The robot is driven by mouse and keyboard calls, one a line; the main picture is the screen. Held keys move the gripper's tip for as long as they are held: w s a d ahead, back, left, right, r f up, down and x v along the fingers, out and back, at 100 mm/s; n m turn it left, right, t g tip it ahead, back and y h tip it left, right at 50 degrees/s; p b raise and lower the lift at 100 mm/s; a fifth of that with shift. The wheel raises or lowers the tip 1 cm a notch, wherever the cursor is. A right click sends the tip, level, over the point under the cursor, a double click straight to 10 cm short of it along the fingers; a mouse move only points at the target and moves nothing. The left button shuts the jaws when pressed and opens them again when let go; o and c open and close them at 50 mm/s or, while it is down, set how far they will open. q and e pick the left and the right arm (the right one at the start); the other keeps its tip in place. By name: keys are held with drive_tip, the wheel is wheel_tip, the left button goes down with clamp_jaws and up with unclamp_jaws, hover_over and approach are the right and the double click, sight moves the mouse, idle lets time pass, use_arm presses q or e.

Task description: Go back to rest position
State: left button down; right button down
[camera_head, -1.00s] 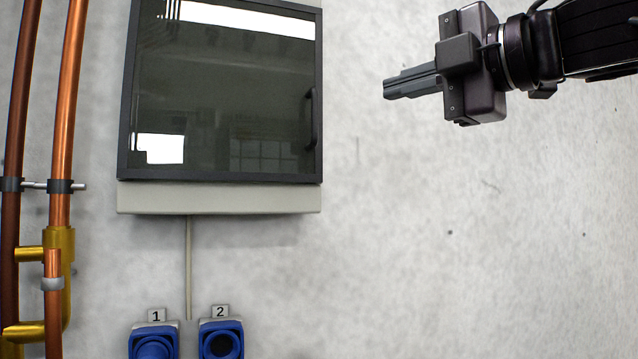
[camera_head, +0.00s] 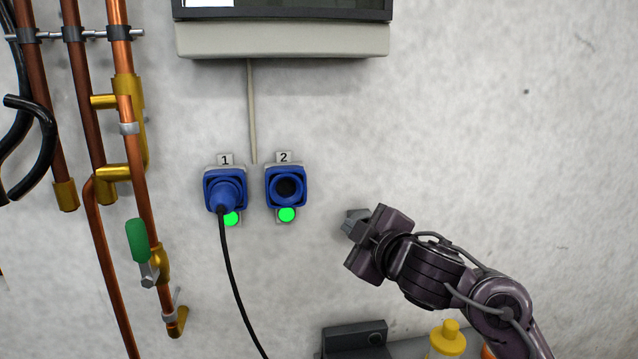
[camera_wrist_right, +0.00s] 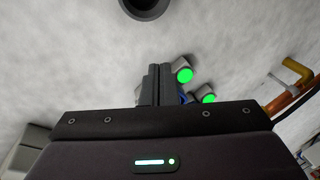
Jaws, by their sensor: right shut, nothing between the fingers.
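My right gripper (camera_head: 355,223) is shut and empty, in front of the wall to the right of socket 2 in the head view. Its closed fingers also show in the right wrist view (camera_wrist_right: 154,84). Blue socket 1 (camera_head: 225,190) has a plug in it with a black cable (camera_head: 235,285) hanging down. Blue socket 2 (camera_head: 287,187) is empty, with a dark round opening. A green light glows below each socket, under socket 1 (camera_head: 231,219) and under socket 2 (camera_head: 287,214). My left gripper is not in view.
Copper pipes (camera_head: 130,150) with a green-handled valve (camera_head: 137,240) run down the left wall. The grey base of a cabinet (camera_head: 283,40) is above the sockets. A dark block (camera_head: 353,338) and a yellow object (camera_head: 448,338) are at the bottom. The upper right wall is clear.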

drive_tip(key=s+d+f+m+g+h, duration=0.1)
drive_tip(key=s+d+f+m+g, duration=0.2)
drive_tip(key=f, duration=0.4)
drive_tip(key=s+d+f+m+h, duration=0.2)
drive_tip(key=s+f, duration=0.3)
drive_tip(key=f, duration=0.3)
drive_tip(key=s+d+f+m+g+h, duration=0.1)
drive_tip(key=s+d+f+m+g, duration=0.2)
drive_tip(key=f, duration=0.4)
drive_tip(key=s+d+f+m+g+h, duration=0.1)
drive_tip(key=s+d+f+m+g, duration=0.2)
drive_tip(key=s+f, duration=0.45)
drive_tip(key=s+d+f+m+g+h, duration=0.15)
drive_tip(key=s+f, duration=0.25)
drive_tip(key=s, duration=0.7)
wheel_tip(320, 180, down, 34)
drive_tip(key=s+g+b, duration=0.2)
drive_tip(key=b, duration=0.2)
drive_tip(key=s+d+f+b, duration=0.2)
drive_tip(key=s+f, duration=0.8)
drive_tip(key=f, duration=0.1)
drive_tip(key=s+d+f+g+b, duration=0.1)
drive_tip(key=s+d+f+b, duration=0.1)
drive_tip(key=s+f, duration=0.8)
drive_tip(key=shift+d+f, duration=0.25)
drive_tip(key=shift+f, duration=0.5)
